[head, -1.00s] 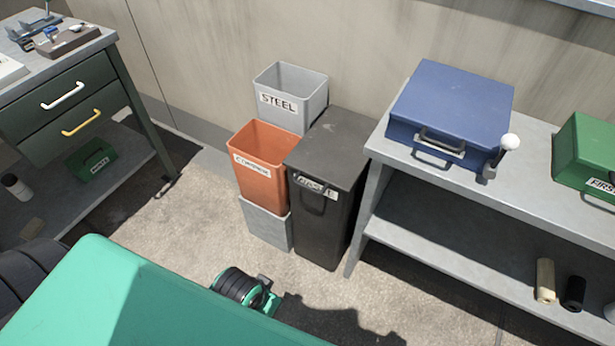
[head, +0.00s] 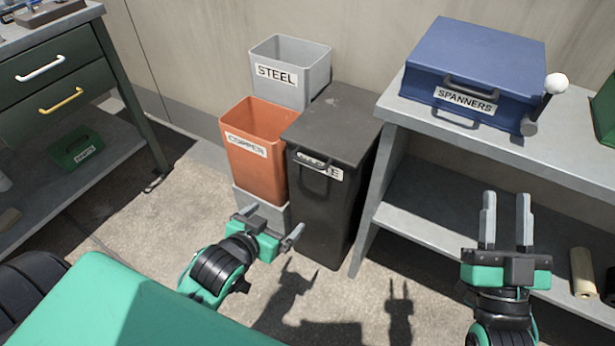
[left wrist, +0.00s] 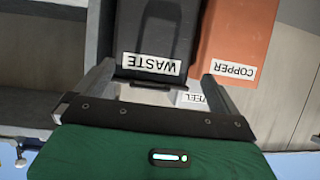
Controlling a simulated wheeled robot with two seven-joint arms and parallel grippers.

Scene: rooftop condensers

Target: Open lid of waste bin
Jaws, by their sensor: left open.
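The black waste bin (head: 322,215) stands under its flat dark lid (head: 337,122), which is shut. A looped handle (head: 312,172) on its front partly covers the WASTE label. My left gripper (head: 273,221) is open and empty, low in front of the bins and apart from the handle. In the left wrist view, the WASTE label (left wrist: 151,65) shows upside down between the open fingers (left wrist: 156,75). A dark bar, probably the handle, shows by the label. My right gripper (head: 506,206) is open and empty, fingers upward, in front of the right bench.
An orange COPPER bin (head: 258,165) stands left of the waste bin, with a grey STEEL bin (head: 300,75) behind. The right bench (head: 425,115) holds a blue SPANNERS case (head: 475,65). A drawer bench (head: 120,100) stands at left. The floor in front is clear.

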